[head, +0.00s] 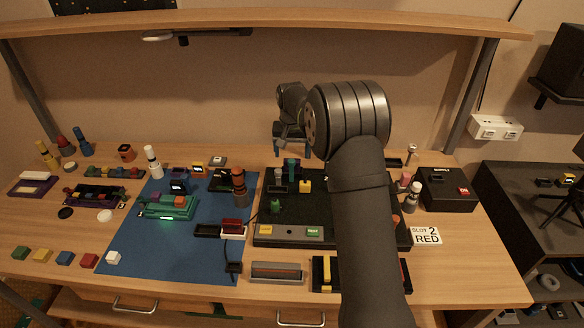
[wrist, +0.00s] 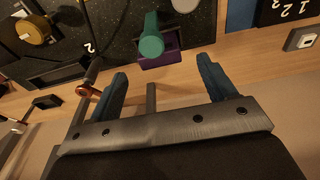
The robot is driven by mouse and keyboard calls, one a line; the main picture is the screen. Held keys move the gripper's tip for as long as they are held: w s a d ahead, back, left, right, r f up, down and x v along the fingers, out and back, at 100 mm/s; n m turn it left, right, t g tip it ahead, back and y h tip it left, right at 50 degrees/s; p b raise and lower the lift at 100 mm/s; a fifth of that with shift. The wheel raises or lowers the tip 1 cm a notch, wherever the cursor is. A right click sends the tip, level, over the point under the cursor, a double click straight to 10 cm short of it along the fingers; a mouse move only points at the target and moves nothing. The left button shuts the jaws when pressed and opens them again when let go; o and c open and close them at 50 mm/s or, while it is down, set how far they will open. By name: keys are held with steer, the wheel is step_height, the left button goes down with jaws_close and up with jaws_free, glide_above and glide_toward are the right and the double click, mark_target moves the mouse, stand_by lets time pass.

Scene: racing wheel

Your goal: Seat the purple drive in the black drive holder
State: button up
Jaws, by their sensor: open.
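A purple block with a teal rounded top, apparently the purple drive (head: 296,176), stands at the back edge of the black board. In the wrist view the purple part (wrist: 165,58) shows under the teal top, ahead of my fingertips and between their lines. My gripper (head: 291,153) is above and behind it. Its two blue fingers (wrist: 163,75) are wide apart with nothing between them. A black rectangular recess (wrist: 58,72) lies on the board to the left in the wrist view. I cannot tell whether it is the black drive holder.
The black board (head: 268,232) carries knobs and a yellow block, and my arm hides its right part. A blue mat (head: 150,250) with a green device (head: 168,207) lies left. A black supply box (head: 447,190) stands right. A wooden shelf (head: 230,20) spans above.

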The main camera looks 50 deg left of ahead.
step_height(320, 180, down, 2)
steer(key=shift+w+a+f, duration=0.1)
steer(key=shift+w+f, duration=0.05)
steer(key=shift+f, duration=0.05)
steer(key=c, duration=1.4)
step_height(320, 180, up, 10)
steer(key=s, duration=0.1)
steer(key=s+a+r+m, duration=0.1)
steer(key=s+a+r, duration=0.15)
steer(key=s, duration=0.55)
steer(key=s+a+r+m, duration=0.1)
steer(key=s+a+m, duration=0.15)
steer(key=s, duration=0.65)
steer(key=s+d+f+n, duration=0.1)
steer(key=s+f, duration=0.3)
steer(key=s, duration=0.4)
steer(key=s+d+f+n, duration=0.2)
steer(key=s+d+f, duration=0.1)
steer(key=s, duration=0.4)
steer(key=shift+s+d+f, duration=0.35)
steer(key=shift+d, duration=0.35)
steer(key=shift+n, duration=0.25)
